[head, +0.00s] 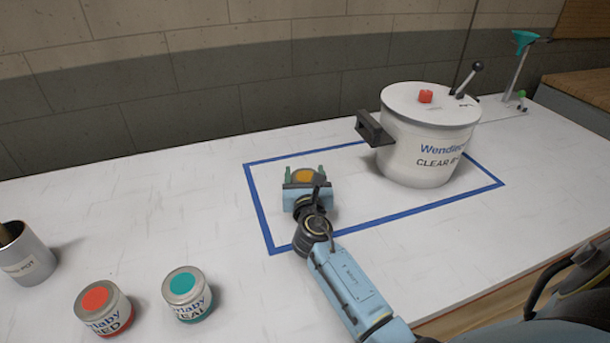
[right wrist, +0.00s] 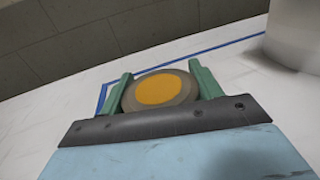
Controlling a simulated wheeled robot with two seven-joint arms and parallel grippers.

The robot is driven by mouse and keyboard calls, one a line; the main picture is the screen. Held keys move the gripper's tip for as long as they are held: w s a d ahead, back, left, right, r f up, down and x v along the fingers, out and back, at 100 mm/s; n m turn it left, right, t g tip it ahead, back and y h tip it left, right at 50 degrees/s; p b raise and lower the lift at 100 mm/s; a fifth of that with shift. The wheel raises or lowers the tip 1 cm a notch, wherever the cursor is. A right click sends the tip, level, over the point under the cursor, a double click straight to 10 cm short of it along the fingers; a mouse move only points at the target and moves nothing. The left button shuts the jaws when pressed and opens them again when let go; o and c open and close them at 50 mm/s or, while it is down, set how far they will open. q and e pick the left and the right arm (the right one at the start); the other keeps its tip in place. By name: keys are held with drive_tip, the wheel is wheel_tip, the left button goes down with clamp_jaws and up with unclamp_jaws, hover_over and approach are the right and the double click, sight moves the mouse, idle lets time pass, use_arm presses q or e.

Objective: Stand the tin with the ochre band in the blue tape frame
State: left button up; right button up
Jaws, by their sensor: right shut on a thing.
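The tin with the ochre band (head: 303,175) is between the fingers of my right gripper (head: 304,172), and its ochre lid disc shows. In the right wrist view the tin (right wrist: 158,90) sits between the two green fingers of the right gripper (right wrist: 162,88), which is shut on it. The tin's side and base are hidden by the gripper. The blue tape frame (head: 258,208) is a rectangle on the white bench. The tin appears within its left part; I cannot tell whether its base touches the bench. My left gripper is not in view.
A large white pot (head: 418,150) with a black side handle (head: 373,130) stands in the right part of the frame. A red-topped tin (head: 103,308), a teal-topped tin (head: 188,294) and a grey pot (head: 25,258) stand at the left, outside it. A wall (head: 150,90) runs behind.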

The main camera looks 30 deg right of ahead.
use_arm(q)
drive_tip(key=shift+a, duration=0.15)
use_arm(e)
drive_tip(key=o, duration=1.1)
drive_tip(key=shift+s+a+r, duration=0.1)
drive_tip(key=shift+s+r, duration=0.05)
drive_tip(key=p+v, duration=0.1)
drive_tip(key=v, duration=0.9)
drive_tip(key=shift+s+a, duration=0.2)
drive_tip(key=shift+s, duration=0.15)
drive_tip(key=shift+s+a, duration=0.25)
drive_tip(key=shift+s, duration=0.15)
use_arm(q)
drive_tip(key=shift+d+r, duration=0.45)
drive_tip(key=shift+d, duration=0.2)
